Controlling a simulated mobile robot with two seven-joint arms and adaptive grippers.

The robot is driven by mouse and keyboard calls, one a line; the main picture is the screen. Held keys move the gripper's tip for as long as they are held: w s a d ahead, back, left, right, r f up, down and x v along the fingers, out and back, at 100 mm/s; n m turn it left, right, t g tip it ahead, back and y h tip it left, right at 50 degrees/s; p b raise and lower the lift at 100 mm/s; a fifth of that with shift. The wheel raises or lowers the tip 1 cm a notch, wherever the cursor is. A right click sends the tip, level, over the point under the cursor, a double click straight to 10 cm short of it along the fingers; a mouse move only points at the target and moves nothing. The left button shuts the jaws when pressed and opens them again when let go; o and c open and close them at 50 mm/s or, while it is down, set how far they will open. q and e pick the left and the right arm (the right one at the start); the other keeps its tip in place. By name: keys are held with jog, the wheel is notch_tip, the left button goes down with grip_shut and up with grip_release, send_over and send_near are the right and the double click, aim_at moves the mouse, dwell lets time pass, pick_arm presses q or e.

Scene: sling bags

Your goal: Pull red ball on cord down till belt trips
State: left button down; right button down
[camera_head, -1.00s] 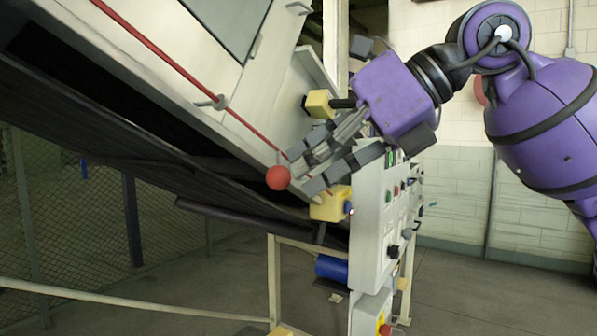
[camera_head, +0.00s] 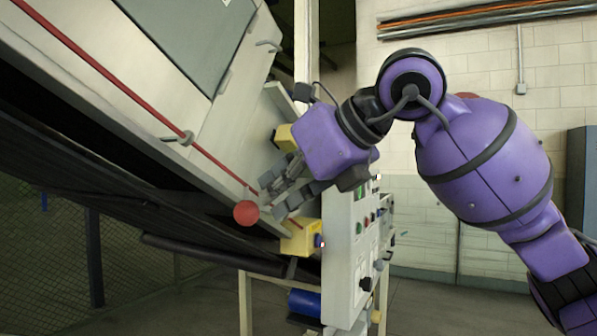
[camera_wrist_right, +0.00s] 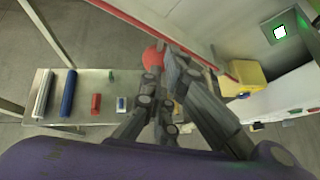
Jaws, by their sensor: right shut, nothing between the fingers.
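The red ball (camera_head: 246,212) hangs at the lower edge of the sloping belt conveyor (camera_head: 200,150). The red cord (camera_head: 110,78) runs along the conveyor's side towards it. My right gripper (camera_head: 271,197) is shut and empty, with its fingertips just right of the ball. In the right wrist view the ball (camera_wrist_right: 153,56) shows beyond the fingertips (camera_wrist_right: 164,78), partly hidden by them. Whether they touch it, I cannot tell. A yellow switch box (camera_head: 300,238) sits below the gripper, with a small bright red-white spot at its right end. My left gripper is not in view.
A pale control panel (camera_head: 345,255) with coloured buttons stands below my right wrist. A second yellow box (camera_head: 285,138) sits behind the gripper. A blue cylinder (camera_head: 305,302) is low beside the panel. The wire fence (camera_head: 140,270) is at left.

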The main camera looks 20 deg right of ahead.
jog(key=shift+x, duration=0.95)
